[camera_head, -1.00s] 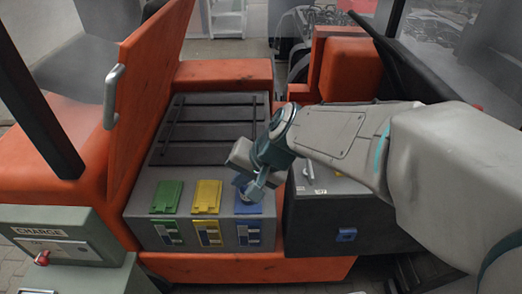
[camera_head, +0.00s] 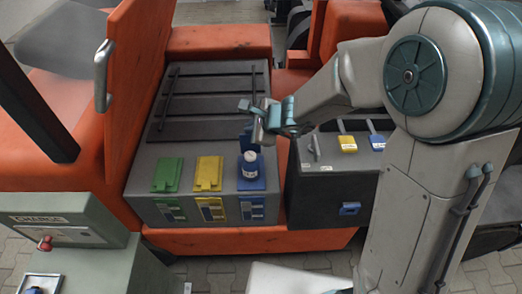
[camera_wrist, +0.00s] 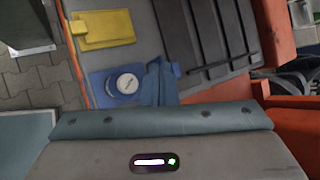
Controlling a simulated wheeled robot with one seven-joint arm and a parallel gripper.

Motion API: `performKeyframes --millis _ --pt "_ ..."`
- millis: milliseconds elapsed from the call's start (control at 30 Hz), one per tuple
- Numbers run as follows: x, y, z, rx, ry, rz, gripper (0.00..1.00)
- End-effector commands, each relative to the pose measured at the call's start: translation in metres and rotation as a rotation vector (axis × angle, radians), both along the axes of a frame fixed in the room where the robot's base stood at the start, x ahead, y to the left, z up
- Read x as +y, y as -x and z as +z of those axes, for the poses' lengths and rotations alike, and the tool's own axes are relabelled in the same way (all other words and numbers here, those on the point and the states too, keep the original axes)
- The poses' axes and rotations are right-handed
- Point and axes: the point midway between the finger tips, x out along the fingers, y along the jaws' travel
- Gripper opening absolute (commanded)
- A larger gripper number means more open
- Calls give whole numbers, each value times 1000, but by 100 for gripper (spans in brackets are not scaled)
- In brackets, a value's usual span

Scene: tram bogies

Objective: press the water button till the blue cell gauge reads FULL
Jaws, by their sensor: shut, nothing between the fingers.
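The blue cell (camera_head: 252,184) is the rightmost of three coloured cells on the grey battery box. A round blue-and-white filler piece (camera_head: 249,166) stands upright on it; its pale round top (camera_wrist: 128,83) shows in the wrist view. A blue flap (camera_wrist: 158,82) stands up beside it. The blue cell gauge (camera_head: 252,209) is on the box front; its reading is too small to tell. My gripper (camera_head: 257,112) is shut and empty, above and behind the blue cell, apart from the filler piece. I cannot tell which part is the water button.
Green (camera_head: 167,174) and yellow (camera_head: 208,173) flaps lie left of the blue cell. A black box (camera_head: 335,190) stands to the right with yellow and blue pieces on top. A grey-green CHARGE cabinet (camera_head: 70,228) with a red knob is at the lower left. An orange panel (camera_head: 138,90) rises at left.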

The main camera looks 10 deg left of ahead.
Motion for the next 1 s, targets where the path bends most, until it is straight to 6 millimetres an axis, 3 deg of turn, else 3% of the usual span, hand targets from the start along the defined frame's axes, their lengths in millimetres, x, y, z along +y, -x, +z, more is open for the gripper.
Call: performKeyframes --millis 567,1000 --pt "-2 -2 -10 5 -2 -11 0" --pt "-2 -1 -68 7 -1 -12 0"
